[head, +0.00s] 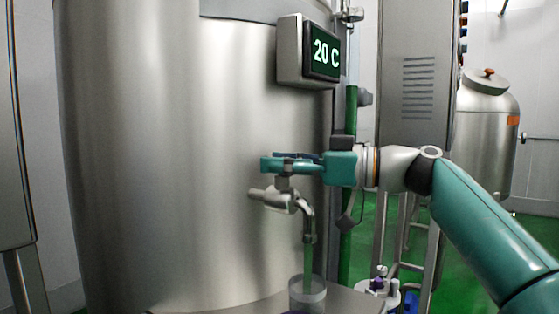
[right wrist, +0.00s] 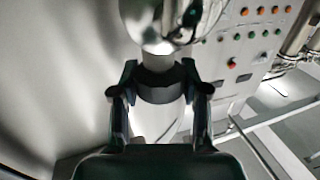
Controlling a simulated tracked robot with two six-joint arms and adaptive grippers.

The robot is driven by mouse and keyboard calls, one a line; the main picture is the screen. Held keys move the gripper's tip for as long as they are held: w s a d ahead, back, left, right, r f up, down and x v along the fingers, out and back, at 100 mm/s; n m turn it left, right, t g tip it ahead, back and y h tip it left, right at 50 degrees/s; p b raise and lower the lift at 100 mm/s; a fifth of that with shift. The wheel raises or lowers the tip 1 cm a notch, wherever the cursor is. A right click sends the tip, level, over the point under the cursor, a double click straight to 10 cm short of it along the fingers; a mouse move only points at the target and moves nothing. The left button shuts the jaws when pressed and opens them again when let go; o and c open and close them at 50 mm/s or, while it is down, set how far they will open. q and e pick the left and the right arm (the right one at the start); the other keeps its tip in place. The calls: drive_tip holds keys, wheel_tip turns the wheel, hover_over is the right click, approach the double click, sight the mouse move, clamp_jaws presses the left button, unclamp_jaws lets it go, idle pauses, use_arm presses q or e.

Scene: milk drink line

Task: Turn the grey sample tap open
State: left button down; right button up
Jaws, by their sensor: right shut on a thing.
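The metal sample tap (head: 281,199) sticks out from the front of the large steel tank, with its spout bent downward. My right gripper (head: 283,165) comes in from the right and is shut on the top of the tap, at its handle. In the right wrist view my right gripper (right wrist: 159,82) has a finger on each side of a dark collar on the tap (right wrist: 160,90). The handle is mostly hidden by the fingers. A clear cup (head: 307,293) stands under the spout. A narrow greenish strip shows between spout and cup; I cannot tell if it is liquid. My left gripper is out of view.
A display (head: 322,52) reading 20 C is fixed to the steel tank (head: 170,150) above the tap. A tall vented cabinet (head: 420,110) and a smaller lidded vessel (head: 485,130) stand at the right. A button panel (right wrist: 245,40) shows in the right wrist view.

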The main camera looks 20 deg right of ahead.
drive_tip(key=shift+f, duration=0.2)
drive_tip(key=o, duration=1.2)
drive_tip(key=shift+r, duration=0.1)
drive_tip(key=shift+c, duration=0.2)
drive_tip(key=shift+s+d, duration=0.1)
drive_tip(key=shift+d, duration=0.05)
drive_tip(key=v, duration=1.2)
